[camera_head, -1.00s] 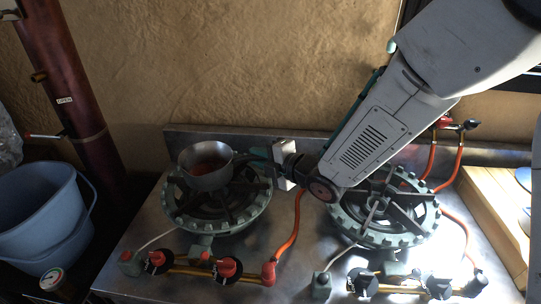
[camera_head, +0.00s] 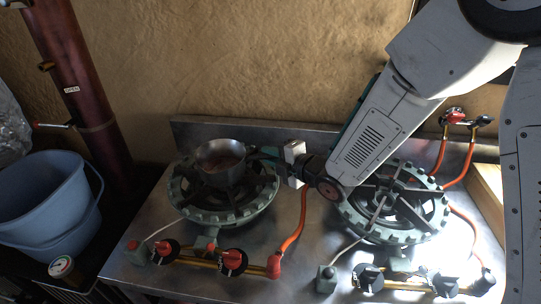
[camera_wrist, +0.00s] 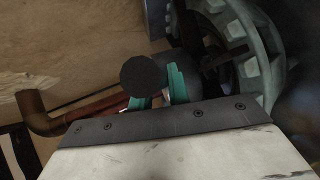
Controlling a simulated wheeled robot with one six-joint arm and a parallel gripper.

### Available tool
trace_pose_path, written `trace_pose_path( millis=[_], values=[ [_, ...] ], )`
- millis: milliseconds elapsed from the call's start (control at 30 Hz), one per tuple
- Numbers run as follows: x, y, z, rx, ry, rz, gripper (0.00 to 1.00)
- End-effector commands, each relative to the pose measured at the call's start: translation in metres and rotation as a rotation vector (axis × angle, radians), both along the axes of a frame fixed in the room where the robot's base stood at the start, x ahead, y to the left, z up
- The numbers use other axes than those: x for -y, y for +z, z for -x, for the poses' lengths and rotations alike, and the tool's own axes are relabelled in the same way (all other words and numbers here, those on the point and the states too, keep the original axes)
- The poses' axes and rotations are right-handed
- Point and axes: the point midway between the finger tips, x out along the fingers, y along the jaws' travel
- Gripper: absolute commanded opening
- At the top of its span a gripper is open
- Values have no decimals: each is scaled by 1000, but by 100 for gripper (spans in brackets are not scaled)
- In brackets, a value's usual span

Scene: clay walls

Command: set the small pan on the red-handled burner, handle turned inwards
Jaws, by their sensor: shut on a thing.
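The small grey pan (camera_head: 221,160), with something reddish-brown inside, is over the back part of the left burner (camera_head: 188,208), which has red-handled knobs (camera_head: 232,260). It looks level. I cannot tell whether its base touches the grate. My gripper (camera_head: 264,154), with teal fingers, is shut on the pan's handle at the pan's right side. The handle points right, towards the other burner, and is mostly hidden by the fingers. In the wrist view my gripper (camera_wrist: 157,92) shows beside the green-grey ring of the burner (camera_wrist: 262,50).
The right burner (camera_head: 352,222), with black knobs (camera_head: 368,278), is empty under my forearm. Orange hoses (camera_head: 297,220) run along the steel counter (camera_head: 320,165). A clay wall (camera_head: 240,60) stands behind. A blue bucket (camera_head: 45,205) and a dark red pipe (camera_head: 82,90) are at the left.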

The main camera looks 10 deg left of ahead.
Motion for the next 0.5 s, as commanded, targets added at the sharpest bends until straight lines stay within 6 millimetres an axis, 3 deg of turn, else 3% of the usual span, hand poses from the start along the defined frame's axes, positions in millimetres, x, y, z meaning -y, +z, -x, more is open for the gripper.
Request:
trace_pose_path(
  millis=[33,100,500],
  values=[
    [0,0,0,0,1,0,26],
    [-1,0,0,0,1,0,39],
    [5,5,4,0,1,0,39]
  ],
)
